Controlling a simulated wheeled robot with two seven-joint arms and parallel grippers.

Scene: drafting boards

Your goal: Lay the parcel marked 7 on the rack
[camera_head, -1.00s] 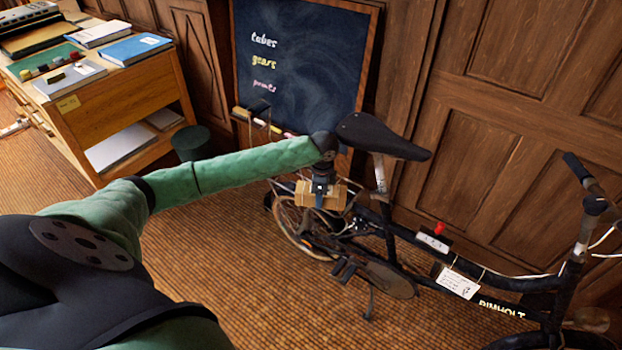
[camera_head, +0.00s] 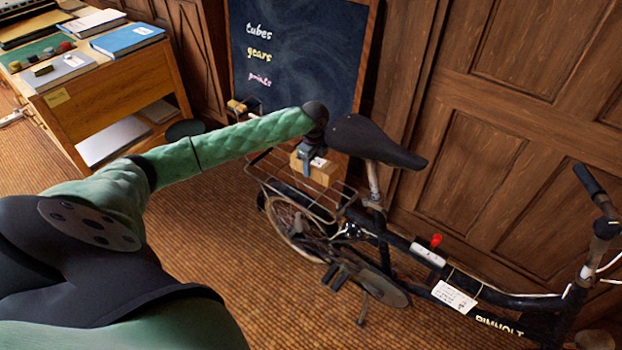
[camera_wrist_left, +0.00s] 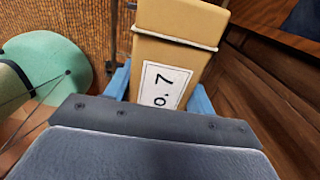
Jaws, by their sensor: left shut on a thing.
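The parcel (camera_head: 318,170) is a small tan box; in the left wrist view its white label, partly cut off, shows a 7 and a string runs round the parcel (camera_wrist_left: 185,52). My left gripper (camera_head: 305,158) is shut on it, with blue fingers (camera_wrist_left: 160,95) at both sides. The rack (camera_head: 287,192) is an open wire carrier over the bicycle's rear wheel, behind the saddle. It looks empty. The parcel appears at the rack's far side, near the saddle; I cannot tell its height above the wires or whether they touch. My right gripper is not in view.
The bicycle's saddle (camera_head: 375,140) stands close right of my left gripper. A chalkboard (camera_head: 300,55) leans against the panelled wall behind. Open floor lies in front.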

